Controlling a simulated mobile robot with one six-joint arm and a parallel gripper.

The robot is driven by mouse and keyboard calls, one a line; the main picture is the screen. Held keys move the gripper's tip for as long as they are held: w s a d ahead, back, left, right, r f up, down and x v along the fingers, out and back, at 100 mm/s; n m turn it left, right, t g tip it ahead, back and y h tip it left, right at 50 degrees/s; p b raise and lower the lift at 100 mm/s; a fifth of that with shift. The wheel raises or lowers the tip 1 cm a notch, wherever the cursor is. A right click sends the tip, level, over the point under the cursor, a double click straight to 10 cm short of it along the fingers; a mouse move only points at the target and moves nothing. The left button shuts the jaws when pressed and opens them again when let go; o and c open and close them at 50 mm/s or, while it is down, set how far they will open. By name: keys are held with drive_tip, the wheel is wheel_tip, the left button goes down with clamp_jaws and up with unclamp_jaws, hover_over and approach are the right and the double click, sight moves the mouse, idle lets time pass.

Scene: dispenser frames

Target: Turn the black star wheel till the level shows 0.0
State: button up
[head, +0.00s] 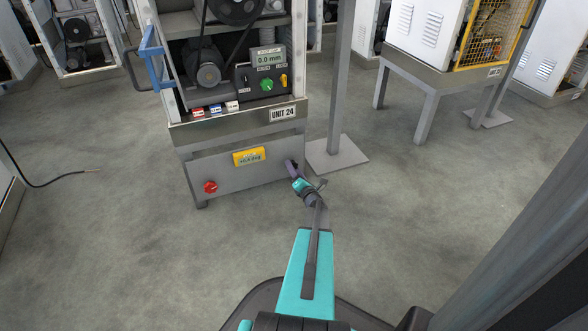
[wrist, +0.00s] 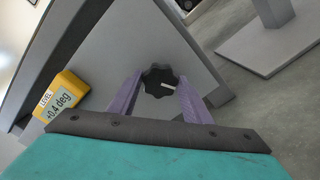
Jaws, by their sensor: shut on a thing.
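The black star wheel (wrist: 158,80) sits on the lower grey panel of the unit, with a white mark on its face pointing right. My gripper (wrist: 158,92) has its two purple fingers on either side of the wheel and is shut on it. In the head view my gripper (head: 293,172) is at the right end of the lower panel and hides the wheel. The yellow level (wrist: 62,98) reads +0.4 deg in the wrist view. In the head view the level (head: 249,156) is on the same panel, its digits too small to read surely.
A red knob (head: 210,187) is at the panel's lower left. Above are the UNIT 24 plate (head: 283,114) and a display (head: 268,58) reading 0.0 mm. A grey post on a floor plate (head: 338,155) stands close right of the unit. The floor in front is clear.

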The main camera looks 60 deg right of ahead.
drive_tip(key=shift+m+p, duration=6.55)
drive_tip(key=shift+m, duration=2.95)
drive_tip(key=shift+f, duration=0.1)
drive_tip(key=o, duration=1)
drive_tip(key=p+v, duration=0.3)
drive_tip(key=v, duration=1)
drive_tip(key=shift+s+a, duration=0.25)
drive_tip(key=shift+a, duration=0.1)
